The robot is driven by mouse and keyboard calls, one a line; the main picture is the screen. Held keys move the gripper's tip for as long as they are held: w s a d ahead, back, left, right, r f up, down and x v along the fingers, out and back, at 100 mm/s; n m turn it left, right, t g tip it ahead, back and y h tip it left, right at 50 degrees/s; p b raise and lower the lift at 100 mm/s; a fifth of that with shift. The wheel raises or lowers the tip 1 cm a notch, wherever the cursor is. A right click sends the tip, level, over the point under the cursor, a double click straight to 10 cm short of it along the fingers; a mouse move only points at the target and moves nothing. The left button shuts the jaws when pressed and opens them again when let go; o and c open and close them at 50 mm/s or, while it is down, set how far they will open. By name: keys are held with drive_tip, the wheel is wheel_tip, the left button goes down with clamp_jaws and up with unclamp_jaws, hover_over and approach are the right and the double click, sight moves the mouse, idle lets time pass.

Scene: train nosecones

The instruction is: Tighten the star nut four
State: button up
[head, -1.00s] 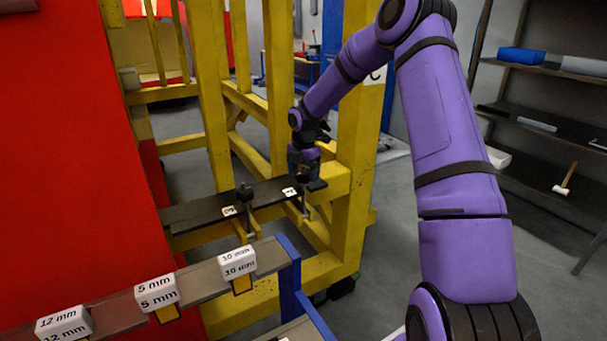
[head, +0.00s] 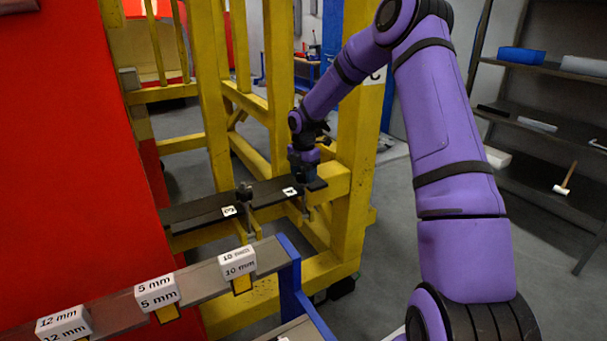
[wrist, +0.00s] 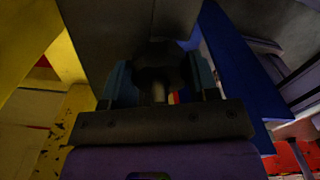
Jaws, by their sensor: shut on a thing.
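My gripper (head: 305,176) points down at the right end of the dark bar on the yellow frame, beside the label 4 (head: 290,191). In the wrist view, the dark round head of star nut four (wrist: 160,62) sits between the two blue-grey fingers, with a lighter stem below it. My gripper is shut on this nut. In the head view the nut's head is hidden by the gripper, and a thin rod shows below the bar. Star nut three (head: 244,191) stands upright to the left, beside the label 3 (head: 229,211).
The yellow frame (head: 357,190) has a thick post close to the right of my gripper. A red panel (head: 70,150) fills the left. A grey rail (head: 205,284) with size-marked blocks is in front. A dark shelf (head: 540,123) stands at the right, with open floor before it.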

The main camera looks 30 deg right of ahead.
drive_tip(key=m, duration=0.4)
drive_tip(key=shift+m, duration=0.3)
drive_tip(key=m, duration=0.3)
drive_tip(key=shift+m, duration=0.3)
drive_tip(key=m, duration=0.3)
drive_tip(key=shift+m, duration=0.3)
drive_tip(key=m, duration=0.4)
drive_tip(key=shift+m, duration=0.3)
drive_tip(key=m, duration=0.4)
drive_tip(key=shift+m, duration=0.3)
drive_tip(key=m, duration=0.3)
drive_tip(key=shift+m, duration=0.3)
drive_tip(key=m, duration=0.4)
drive_tip(key=shift+m, duration=2.3)
